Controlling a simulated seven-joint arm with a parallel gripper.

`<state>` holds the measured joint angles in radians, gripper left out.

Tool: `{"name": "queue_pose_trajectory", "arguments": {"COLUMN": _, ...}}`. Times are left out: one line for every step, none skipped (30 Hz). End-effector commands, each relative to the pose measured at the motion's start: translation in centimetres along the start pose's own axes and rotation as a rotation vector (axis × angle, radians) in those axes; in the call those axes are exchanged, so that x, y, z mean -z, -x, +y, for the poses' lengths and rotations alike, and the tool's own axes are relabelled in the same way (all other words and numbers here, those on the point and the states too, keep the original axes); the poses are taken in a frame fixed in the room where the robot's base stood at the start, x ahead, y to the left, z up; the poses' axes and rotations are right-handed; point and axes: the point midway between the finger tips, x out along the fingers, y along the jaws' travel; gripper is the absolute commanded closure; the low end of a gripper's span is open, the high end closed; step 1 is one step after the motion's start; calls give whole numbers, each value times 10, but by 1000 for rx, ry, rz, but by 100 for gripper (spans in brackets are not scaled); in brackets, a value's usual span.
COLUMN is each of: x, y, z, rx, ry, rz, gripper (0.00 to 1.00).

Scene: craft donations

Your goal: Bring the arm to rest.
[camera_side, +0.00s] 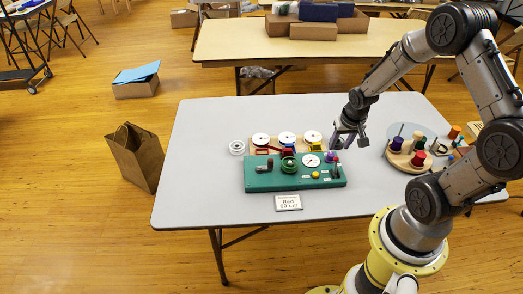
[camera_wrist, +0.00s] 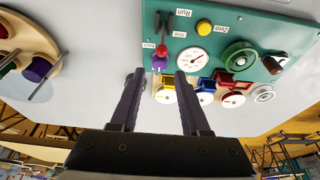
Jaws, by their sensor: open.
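My gripper (camera_side: 347,142) is above the grey table, just right of the back right corner of the green panel. In the wrist view my gripper (camera_wrist: 159,75) shows two dark fingers spread apart with nothing between them. The green panel (camera_side: 262,184) lies on the table and carries a green wheel (camera_wrist: 240,55), a round dial (camera_wrist: 190,61), a yellow button (camera_wrist: 204,25) and a red-knobbed lever (camera_wrist: 159,63). In the wrist view that lever shows just beyond the fingertips. I cannot tell how high the fingers are above the table.
A round wooden tray (camera_side: 393,158) with coloured spools is at right. The table's left side is clear.

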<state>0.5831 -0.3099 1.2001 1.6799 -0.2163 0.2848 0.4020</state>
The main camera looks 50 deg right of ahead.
Motion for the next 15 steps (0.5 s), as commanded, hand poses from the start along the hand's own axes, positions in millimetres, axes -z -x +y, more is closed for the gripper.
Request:
{"name": "queue_pose_trajectory", "arguments": {"x": -2, "y": -5, "z": 0, "rx": 0, "ry": 0, "rz": -1, "gripper": 54}}
{"name": "queue_pose_trajectory", "arguments": {"x": -3, "y": -8, "z": 0, "rx": 0, "ry": 0, "rz": -2, "gripper": 54}}
{"name": "queue_pose_trajectory", "arguments": {"x": -5, "y": -13, "z": 0, "rx": 0, "ry": 0, "rz": -2, "gripper": 54}}
{"name": "queue_pose_trajectory", "arguments": {"x": -6, "y": -16, "z": 0, "rx": 0, "ry": 1, "rz": -2, "gripper": 54}}
{"name": "queue_pose_trajectory", "arguments": {"x": -7, "y": -20, "z": 0, "rx": 0, "ry": 1, "rz": -2, "gripper": 54}}
{"name": "queue_pose_trajectory", "arguments": {"x": -8, "y": -25, "z": 0, "rx": 0, "ry": 0, "rz": -2, "gripper": 54}}
{"name": "queue_pose_trajectory", "arguments": {"x": -10, "y": -29, "z": 0, "rx": 0, "ry": 1, "rz": -3, "gripper": 54}}
{"name": "queue_pose_trajectory", "arguments": {"x": -11, "y": -32, "z": 0, "rx": 1, "ry": 1, "rz": -2, "gripper": 54}}
{"name": "queue_pose_trajectory", "arguments": {"x": -12, "y": -37, "z": 0, "rx": 0, "ry": 1, "rz": -2, "gripper": 54}}
{"name": "queue_pose_trajectory", "arguments": {"x": -13, "y": -40, "z": 0, "rx": 0, "ry": 1, "rz": -2, "gripper": 54}}
{"name": "queue_pose_trajectory", "arguments": {"x": -14, "y": -44, "z": 0, "rx": 0, "ry": 2, "rz": -2, "gripper": 54}}
{"name": "queue_pose_trajectory", "arguments": {"x": -15, "y": -47, "z": 0, "rx": 1, "ry": 1, "rz": -1, "gripper": 54}}
{"name": "queue_pose_trajectory", "arguments": {"x": -16, "y": -50, "z": -1, "rx": 1, "ry": 1, "rz": 0, "gripper": 54}}
{"name": "queue_pose_trajectory", "arguments": {"x": -16, "y": -52, "z": -1, "rx": 1, "ry": 1, "rz": 0, "gripper": 54}}
{"name": "queue_pose_trajectory", "arguments": {"x": -17, "y": -55, "z": -1, "rx": 1, "ry": 1, "rz": 0, "gripper": 54}}
